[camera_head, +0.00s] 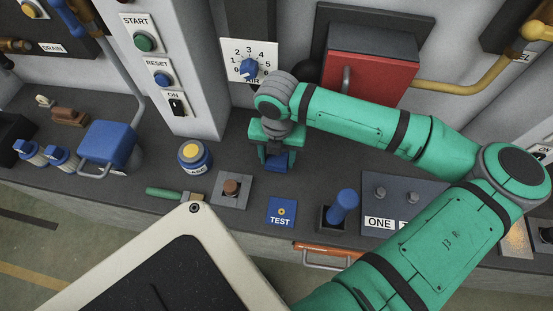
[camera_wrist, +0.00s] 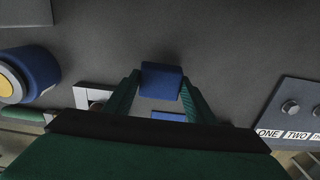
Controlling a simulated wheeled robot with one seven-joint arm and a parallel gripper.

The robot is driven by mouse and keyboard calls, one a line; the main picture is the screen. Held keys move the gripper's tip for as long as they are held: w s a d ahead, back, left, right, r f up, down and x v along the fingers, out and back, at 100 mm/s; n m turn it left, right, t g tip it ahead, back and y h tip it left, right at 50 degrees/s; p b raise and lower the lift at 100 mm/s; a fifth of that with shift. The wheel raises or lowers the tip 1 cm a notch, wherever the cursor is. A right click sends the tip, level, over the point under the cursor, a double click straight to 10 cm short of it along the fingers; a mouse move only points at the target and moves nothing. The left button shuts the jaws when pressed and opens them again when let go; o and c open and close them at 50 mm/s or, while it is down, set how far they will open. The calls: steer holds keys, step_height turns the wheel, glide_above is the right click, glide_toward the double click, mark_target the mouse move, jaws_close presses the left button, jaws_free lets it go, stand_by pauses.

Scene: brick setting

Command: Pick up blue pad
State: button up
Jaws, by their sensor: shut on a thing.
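My gripper (camera_head: 277,158) points down over the grey counter, below the dial panel. Its green fingers are shut on a small blue block, the blue pad (camera_head: 277,165), which shows low between them. In the wrist view the blue pad (camera_wrist: 161,78) sits between the tips of my gripper (camera_wrist: 160,88), one finger on each side. I cannot tell whether the pad touches the counter. A flat blue plate marked TEST (camera_head: 281,212) lies nearer the counter's front edge, apart from the gripper; part of it shows in the wrist view (camera_wrist: 168,116).
A blue jar with a yellow top (camera_head: 195,157) and a brown button on a grey plate (camera_head: 231,190) stand left of the gripper. A blue lever (camera_head: 344,205) and a grey panel marked ONE (camera_head: 408,190) are at right. A red box (camera_head: 372,65) stands behind the arm.

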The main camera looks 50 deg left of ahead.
steer(key=s+a+r, duration=0.1)
steer(key=s+r, duration=0.9)
steer(key=s, duration=0.4)
steer(key=shift+a+r, duration=0.2)
steer(key=shift+r, duration=0.05)
steer(key=shift+s, duration=0.1)
